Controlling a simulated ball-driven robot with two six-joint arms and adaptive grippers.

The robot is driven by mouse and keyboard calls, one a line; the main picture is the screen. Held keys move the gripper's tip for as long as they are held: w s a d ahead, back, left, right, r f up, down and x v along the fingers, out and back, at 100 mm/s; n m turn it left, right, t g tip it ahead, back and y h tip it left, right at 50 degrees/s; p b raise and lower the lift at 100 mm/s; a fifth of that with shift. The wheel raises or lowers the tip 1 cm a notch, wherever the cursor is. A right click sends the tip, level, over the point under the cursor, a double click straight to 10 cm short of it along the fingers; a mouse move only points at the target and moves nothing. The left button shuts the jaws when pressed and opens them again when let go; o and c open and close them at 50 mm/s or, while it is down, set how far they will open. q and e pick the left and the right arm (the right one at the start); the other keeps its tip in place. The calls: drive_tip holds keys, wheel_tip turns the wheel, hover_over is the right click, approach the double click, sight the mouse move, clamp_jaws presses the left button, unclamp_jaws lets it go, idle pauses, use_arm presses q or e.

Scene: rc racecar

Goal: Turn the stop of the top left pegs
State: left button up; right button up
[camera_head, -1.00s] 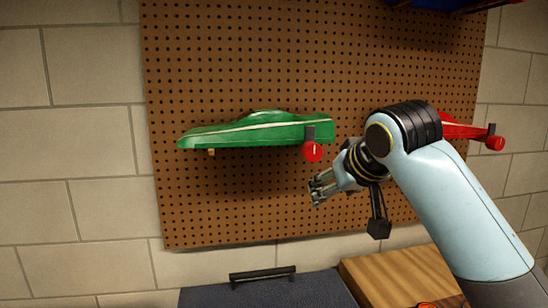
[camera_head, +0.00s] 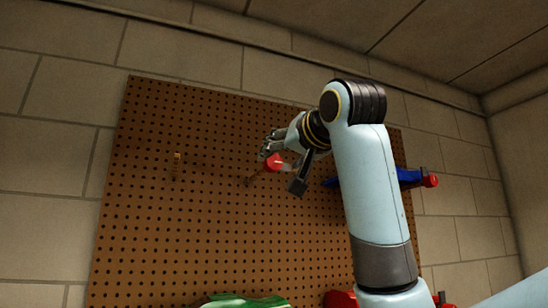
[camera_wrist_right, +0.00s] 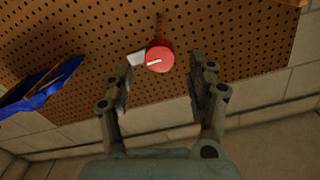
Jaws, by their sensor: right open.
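The red round stop (camera_head: 274,162) is on the right peg (camera_head: 254,179) of the top left pair on the pegboard (camera_head: 200,220). A bare left peg (camera_head: 177,166) stands out to its left, with no car on the pair. My right gripper (camera_head: 268,146) is at the stop, partly overlapping it in the head view. In the right wrist view the stop (camera_wrist_right: 160,59) shows its white line, slightly slanted from horizontal. The open fingers of my right gripper (camera_wrist_right: 162,70) stand on either side of it, with gaps visible. My left gripper is out of view.
A blue car (camera_head: 408,176) with its own red stop (camera_head: 430,180) hangs to the right, partly behind my right arm; it also shows in the wrist view (camera_wrist_right: 40,92). A green car (camera_head: 240,300) is below.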

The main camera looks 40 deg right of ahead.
sight(275, 163)
drive_tip(key=p+x, duration=0.1)
drive_tip(key=x, duration=0.3)
drive_tip(key=shift+r, duration=0.1)
drive_tip(key=shift+w+d, duration=0.1)
drive_tip(key=shift+w, duration=0.3)
drive_tip(key=shift+c, duration=0.4)
drive_tip(key=c, duration=1.1)
drive_tip(key=shift+o, duration=0.2)
